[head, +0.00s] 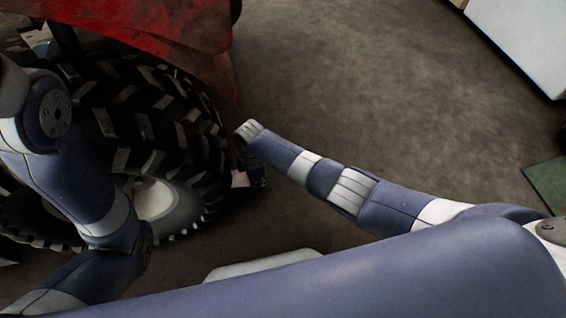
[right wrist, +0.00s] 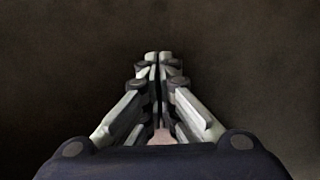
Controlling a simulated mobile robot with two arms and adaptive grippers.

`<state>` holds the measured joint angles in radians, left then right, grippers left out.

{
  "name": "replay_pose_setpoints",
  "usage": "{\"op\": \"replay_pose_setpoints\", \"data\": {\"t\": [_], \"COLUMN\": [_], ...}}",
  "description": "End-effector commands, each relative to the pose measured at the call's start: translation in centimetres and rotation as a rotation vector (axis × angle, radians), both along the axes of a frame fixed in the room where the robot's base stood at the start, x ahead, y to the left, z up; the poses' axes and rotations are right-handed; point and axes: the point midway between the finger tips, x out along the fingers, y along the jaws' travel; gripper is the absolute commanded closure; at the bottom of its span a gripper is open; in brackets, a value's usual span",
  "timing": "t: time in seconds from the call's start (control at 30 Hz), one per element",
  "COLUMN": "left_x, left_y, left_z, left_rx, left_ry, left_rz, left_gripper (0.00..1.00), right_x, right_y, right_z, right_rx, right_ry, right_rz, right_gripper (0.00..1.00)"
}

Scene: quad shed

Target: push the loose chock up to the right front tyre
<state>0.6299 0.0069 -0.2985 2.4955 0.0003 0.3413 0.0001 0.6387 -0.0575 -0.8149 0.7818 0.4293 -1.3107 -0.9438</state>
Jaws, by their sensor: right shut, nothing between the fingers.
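The large black knobby tyre (head: 150,115) of the red quad fills the left of the head view, partly hidden by my left arm. My right arm reaches in from the right, and its gripper (head: 258,177) points down beside the tyre's right side. In the right wrist view the right gripper (right wrist: 158,62) is shut and empty above bare floor. A small reddish patch (head: 240,179) shows between gripper and tyre; I cannot tell whether it is the chock. No chock shows clearly in either view. My left gripper is out of view.
The red fender (head: 190,25) overhangs the tyre at the top left. A white box-like thing (head: 525,40) stands at the top right, and a green flat thing (head: 548,180) lies at the right edge. The concrete floor (head: 350,80) between them is clear.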

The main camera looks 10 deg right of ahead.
Motion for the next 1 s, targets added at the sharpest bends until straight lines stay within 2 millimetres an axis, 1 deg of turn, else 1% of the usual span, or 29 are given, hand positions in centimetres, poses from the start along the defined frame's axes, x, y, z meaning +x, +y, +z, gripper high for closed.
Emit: {"op": "replay_pose_setpoints", "data": {"t": [0.17, 0.27, 0.47, 0.6, 0.8, 0.9, 1.0], "left_x": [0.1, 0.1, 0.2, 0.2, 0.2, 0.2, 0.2], "left_y": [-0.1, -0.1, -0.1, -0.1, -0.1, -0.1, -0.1], "left_z": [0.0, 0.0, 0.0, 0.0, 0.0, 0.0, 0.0], "left_rx": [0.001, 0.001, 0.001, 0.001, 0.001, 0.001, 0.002], "left_ry": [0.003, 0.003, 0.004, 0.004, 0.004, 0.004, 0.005], "left_rz": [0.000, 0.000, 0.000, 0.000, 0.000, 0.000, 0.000], "left_gripper": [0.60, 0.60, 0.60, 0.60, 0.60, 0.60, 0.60], "right_x": [0.1, 0.1, 0.1, 0.1, 0.1, 0.0, 0.0], "right_y": [0.1, 0.0, 0.0, 0.0, 0.0, 0.0, 0.0], "right_z": [1.0, 2.2, 5.5, 8.1, 10.9, 11.6, 11.9], "right_rx": [0.002, 0.002, 0.002, 0.002, 0.001, 0.001, 0.000], "right_ry": [-0.002, -0.002, -0.003, -0.004, -0.002, -0.001, 0.000], "right_rz": [0.000, 0.001, 0.000, 0.000, 0.000, 0.000, -0.001], "right_gripper": [1.00, 1.00, 1.00, 1.00, 1.00, 1.00, 1.00]}}
